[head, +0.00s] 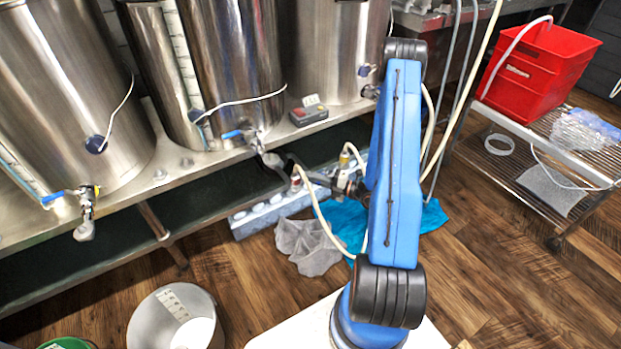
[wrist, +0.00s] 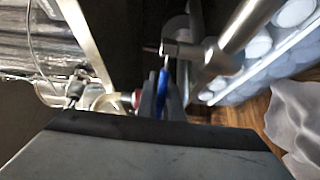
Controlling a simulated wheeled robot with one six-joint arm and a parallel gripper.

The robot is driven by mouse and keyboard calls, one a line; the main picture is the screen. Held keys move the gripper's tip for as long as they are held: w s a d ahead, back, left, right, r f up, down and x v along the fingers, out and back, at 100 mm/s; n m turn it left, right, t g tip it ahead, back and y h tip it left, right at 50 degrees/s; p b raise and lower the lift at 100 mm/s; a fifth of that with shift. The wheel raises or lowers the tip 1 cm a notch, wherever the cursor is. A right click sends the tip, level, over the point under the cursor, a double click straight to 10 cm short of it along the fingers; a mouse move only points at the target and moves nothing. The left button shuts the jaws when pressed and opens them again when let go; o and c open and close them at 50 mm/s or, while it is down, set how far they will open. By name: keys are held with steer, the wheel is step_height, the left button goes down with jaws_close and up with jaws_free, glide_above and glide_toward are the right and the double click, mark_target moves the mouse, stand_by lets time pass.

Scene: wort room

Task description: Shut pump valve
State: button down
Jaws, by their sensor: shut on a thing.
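The pump valve's blue lever (wrist: 163,88) stands between the fingertips of my gripper (wrist: 160,100) in the wrist view. The gripper is shut on this lever. A bright metal valve fitting and pipe (wrist: 228,47) lie just beyond and to the right of the fingertips. The lever is seen nearly edge-on, so how far it is turned is hard to tell. In the head view my blue arm covers much of the pump area, and the lever and fingertips cannot be made out there.
Steel kettles (head: 230,60) with blue-handled taps stand on a bench (head: 190,180) at left. A grey cloth (head: 305,246) and blue cloth (head: 432,217) lie on the floor. A bucket (head: 150,310) stands front left, a red crate (head: 540,65) on the right rack. Pale hoses run near my arm.

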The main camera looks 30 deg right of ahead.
steer(key=shift+s+y, duration=0.15)
steer(key=shift+y, duration=0.15)
steer(key=s+n+g+y, duration=0.1)
steer(key=g, duration=0.1)
steer(key=s+n+g+y, duration=0.1)
steer(key=n+g+y, duration=0.1)
steer(key=d+n+g+y, duration=0.1)
steer(key=n+g, duration=0.1)
steer(key=shift+s+g+y, duration=0.3)
steer(key=shift+s+y, duration=0.1)
steer(key=n+g, duration=0.1)
steer(key=s+d+n+g+y, duration=0.1)
steer(key=g, duration=0.1)
steer(key=shift+s+f+n+g, duration=0.1)
steer(key=shift+s+n+g, duration=0.05)
steer(key=shift+n+g, duration=0.2)
steer(key=shift+s+d+n+g+y, duration=0.1)
steer(key=shift+s+d+n+g, duration=0.15)
steer(key=shift+n+g, duration=0.4)
steer(key=shift+s+d+n+g+y, duration=0.15)
steer(key=shift+n+g, duration=0.25)
steer(key=shift+g, duration=0.45)
steer(key=shift+s+d+n+g+y, duration=0.1)
steer(key=shift+s+d+n+g, duration=0.15)
steer(key=shift+n+g, duration=0.4)
steer(key=shift+d+g, duration=0.1)
steer(key=shift+g, duration=0.2)
steer(key=c, duration=1.9)
jaws_free()
